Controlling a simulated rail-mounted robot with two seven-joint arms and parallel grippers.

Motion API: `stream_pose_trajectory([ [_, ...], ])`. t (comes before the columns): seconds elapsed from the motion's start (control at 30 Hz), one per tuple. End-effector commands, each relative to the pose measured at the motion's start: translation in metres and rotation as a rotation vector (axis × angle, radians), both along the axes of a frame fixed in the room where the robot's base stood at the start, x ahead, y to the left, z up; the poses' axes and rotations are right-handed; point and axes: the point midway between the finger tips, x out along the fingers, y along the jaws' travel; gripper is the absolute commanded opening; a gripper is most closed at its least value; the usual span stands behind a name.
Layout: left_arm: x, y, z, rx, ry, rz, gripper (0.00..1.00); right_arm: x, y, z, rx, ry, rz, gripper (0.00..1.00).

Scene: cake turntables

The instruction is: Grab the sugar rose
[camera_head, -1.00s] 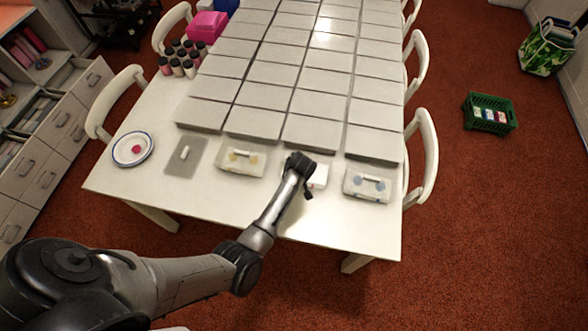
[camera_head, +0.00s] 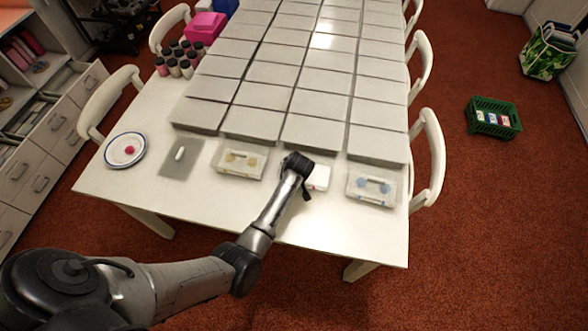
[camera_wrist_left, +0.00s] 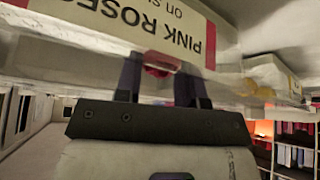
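My left gripper (camera_head: 298,163) is low over a small white box (camera_head: 319,178) near the table's front edge; its fingers are hidden by the wrist in the head view. In the left wrist view, the fingers (camera_wrist_left: 160,80) are close together with a small pinkish-red piece, the sugar rose (camera_wrist_left: 160,63), between them, seemingly touching both. A label reading "PINK ROSES" (camera_wrist_left: 150,20) is just beyond. Another pink rose (camera_head: 129,150) lies on a white plate with a blue rim (camera_head: 112,155) at the left. My right gripper is not in view.
Clear cases with yellow pieces (camera_head: 240,160) and blue pieces (camera_head: 371,187) flank the white box. A grey mat (camera_head: 174,169) bears a small white piece (camera_head: 180,153). Rows of grey slabs (camera_head: 255,122) fill the table behind.

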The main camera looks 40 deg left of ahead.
Motion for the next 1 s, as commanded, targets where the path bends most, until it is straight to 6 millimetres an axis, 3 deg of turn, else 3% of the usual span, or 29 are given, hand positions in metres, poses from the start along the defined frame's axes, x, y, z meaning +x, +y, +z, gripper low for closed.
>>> stream_pose_trajectory([
  [0.17, 0.000, 0.000, 0.000, 0.000, 0.000, 0.000, 0.13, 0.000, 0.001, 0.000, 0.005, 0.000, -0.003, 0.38],
  [0.47, 0.000, 0.000, 0.004, 0.000, 0.000, 0.000, 0.13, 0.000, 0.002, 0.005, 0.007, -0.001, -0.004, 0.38],
  [0.8, 0.001, -0.002, 0.050, 0.000, 0.000, -0.004, 0.13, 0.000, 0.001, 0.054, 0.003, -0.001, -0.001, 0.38],
  [1.0, 0.009, -0.035, 0.072, -0.003, 0.001, 0.007, 0.13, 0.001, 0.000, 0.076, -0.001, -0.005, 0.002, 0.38],
])
